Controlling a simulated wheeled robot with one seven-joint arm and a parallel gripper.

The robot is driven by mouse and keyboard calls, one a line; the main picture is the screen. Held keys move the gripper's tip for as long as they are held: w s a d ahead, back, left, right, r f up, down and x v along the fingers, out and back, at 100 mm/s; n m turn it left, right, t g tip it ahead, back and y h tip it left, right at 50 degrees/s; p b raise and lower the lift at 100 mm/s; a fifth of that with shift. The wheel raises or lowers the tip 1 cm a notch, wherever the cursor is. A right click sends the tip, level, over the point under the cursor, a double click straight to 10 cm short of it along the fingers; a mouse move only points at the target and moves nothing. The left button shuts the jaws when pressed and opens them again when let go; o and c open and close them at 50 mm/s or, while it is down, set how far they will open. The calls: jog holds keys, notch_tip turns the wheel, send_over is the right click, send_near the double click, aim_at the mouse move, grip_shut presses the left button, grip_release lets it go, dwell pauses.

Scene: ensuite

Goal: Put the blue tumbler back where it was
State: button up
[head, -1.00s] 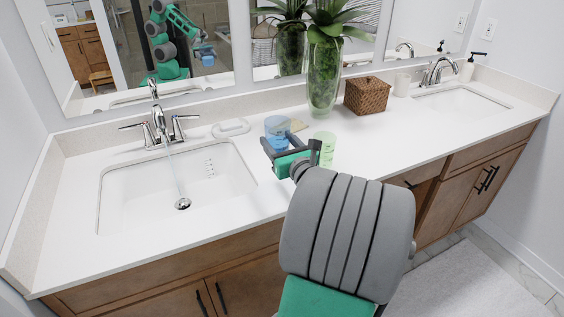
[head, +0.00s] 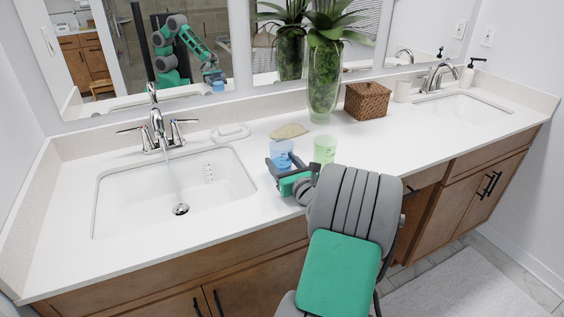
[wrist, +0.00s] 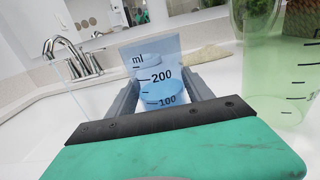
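The blue tumbler (head: 281,152) is see-through, with dark measuring marks, and is upright at the counter between the left basin and the green tumbler. My gripper (head: 283,165) is around it from the front, low over the counter. In the wrist view the blue tumbler (wrist: 158,75) fills the space between the two grey fingers (wrist: 162,100), which look shut on its sides. Its base is hidden by my gripper, so I cannot tell whether it touches the counter.
A green tumbler (head: 324,149) stands close to the right of my gripper. Behind are a beige flat item (head: 289,131), a soap dish (head: 230,132), a plant vase (head: 324,85) and a wicker box (head: 367,101). Water runs into the left basin (head: 125,195). Counter to the right is clear.

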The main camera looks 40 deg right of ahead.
jog(key=o, duration=0.4)
jog(key=shift+r, duration=0.15)
jog(key=v, duration=1.2)
jog(key=shift+r, duration=0.1)
